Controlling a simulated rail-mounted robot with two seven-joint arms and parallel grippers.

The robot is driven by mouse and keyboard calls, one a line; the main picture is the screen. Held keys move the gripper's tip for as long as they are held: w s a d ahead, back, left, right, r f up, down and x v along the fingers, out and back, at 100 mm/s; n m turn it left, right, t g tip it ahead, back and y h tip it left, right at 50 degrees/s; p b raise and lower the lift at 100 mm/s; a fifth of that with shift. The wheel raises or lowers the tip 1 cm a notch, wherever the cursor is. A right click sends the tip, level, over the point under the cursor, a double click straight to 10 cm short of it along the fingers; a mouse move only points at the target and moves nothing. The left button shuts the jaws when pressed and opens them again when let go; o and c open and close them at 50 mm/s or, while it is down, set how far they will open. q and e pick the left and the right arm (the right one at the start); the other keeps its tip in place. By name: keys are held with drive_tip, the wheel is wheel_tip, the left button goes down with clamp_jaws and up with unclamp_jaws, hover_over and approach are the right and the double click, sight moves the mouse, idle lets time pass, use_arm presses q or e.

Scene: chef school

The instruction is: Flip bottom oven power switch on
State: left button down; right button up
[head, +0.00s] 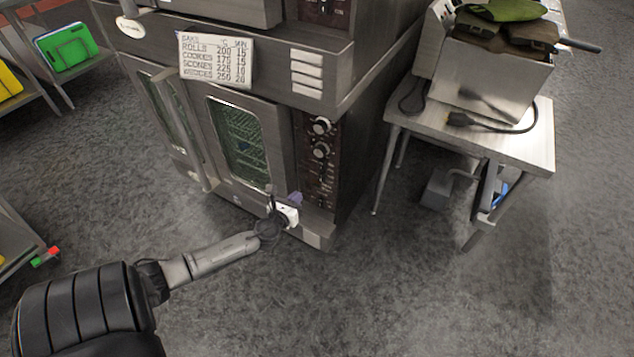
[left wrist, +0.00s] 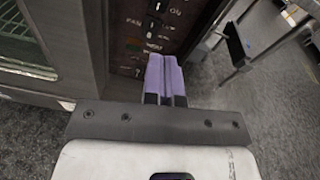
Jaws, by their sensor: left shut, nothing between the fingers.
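The bottom oven (head: 268,105) stands in the middle of the head view, with a dark control panel (head: 318,160) right of its glass door. The panel carries two round knobs and smaller controls below them. My left gripper (head: 296,198), with purple fingertips, is at the lower end of this panel. In the left wrist view the shut fingers (left wrist: 166,78) cover part of the panel (left wrist: 150,35); small switches show just above them. I cannot tell whether the fingertips touch the panel. The power switch's position is too small to read. My right gripper is not in view.
A small steel table (head: 520,135) with a fryer-like steel box (head: 490,80) stands right of the oven. A cart (head: 15,235) is at the left edge. The floor in front of the oven is clear apart from my left arm.

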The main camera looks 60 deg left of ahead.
sight(321, 169)
use_arm(q)
drive_tip(key=shift+w+a+f+m, duration=0.25)
drive_tip(key=shift+a+f+m, duration=0.15)
drive_tip(key=shift+a+m, duration=0.45)
drive_tip(key=shift+d, duration=0.25)
drive_tip(key=b+x, duration=0.3)
drive_tip(key=x, duration=0.4)
drive_tip(key=b+x, duration=0.3)
drive_tip(key=x, duration=0.4)
drive_tip(key=shift+w+d, duration=0.1)
drive_tip(key=shift+d, duration=0.15)
